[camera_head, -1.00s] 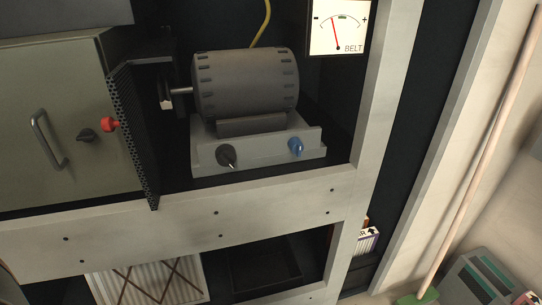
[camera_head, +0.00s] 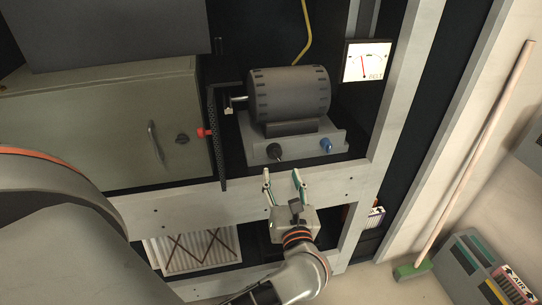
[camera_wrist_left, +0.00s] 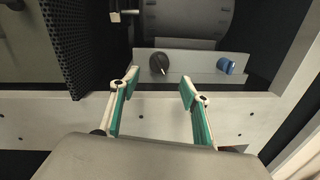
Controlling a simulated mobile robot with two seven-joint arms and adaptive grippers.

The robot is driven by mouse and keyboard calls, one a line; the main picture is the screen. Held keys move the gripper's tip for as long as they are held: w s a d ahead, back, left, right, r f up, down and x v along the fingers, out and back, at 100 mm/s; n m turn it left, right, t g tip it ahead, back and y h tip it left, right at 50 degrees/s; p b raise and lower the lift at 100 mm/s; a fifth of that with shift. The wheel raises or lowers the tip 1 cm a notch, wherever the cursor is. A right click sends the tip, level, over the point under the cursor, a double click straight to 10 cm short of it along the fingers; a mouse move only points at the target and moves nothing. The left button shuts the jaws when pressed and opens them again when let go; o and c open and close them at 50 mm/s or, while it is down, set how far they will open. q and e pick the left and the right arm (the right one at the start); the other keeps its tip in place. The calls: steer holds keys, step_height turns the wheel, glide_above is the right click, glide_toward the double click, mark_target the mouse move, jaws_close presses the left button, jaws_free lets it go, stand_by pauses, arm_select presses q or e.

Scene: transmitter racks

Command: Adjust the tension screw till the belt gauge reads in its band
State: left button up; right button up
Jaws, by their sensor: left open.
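The belt gauge (camera_head: 367,61) is a white dial at the upper right of the rack; its red needle stands left of the middle, toward the minus side. The motor (camera_head: 291,94) sits on a grey base (camera_head: 259,154) with a black knob (camera_head: 274,151) and a blue knob (camera_head: 326,144) on its front. No label shows which is the tension screw. My left gripper (camera_head: 281,177) is open and empty, just below and in front of the base. In the left wrist view, the black knob (camera_wrist_left: 158,64) lies beyond the gap between the fingertips, apart from them. My right gripper is not visible.
A perforated guard (camera_head: 216,140) stands left of the motor, beside a red knob (camera_head: 203,132) on a grey-green cabinet (camera_head: 105,125). A pale rack rail (camera_head: 170,208) runs below the base. A broom (camera_head: 470,170) leans at the right.

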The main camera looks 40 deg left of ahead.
mark_target(276, 158)
arm_select(q)
steer(key=x, duration=0.8)
steer(key=shift+s+f, duration=0.15)
steer(key=shift+f, duration=0.1)
steer(key=c, duration=1.1)
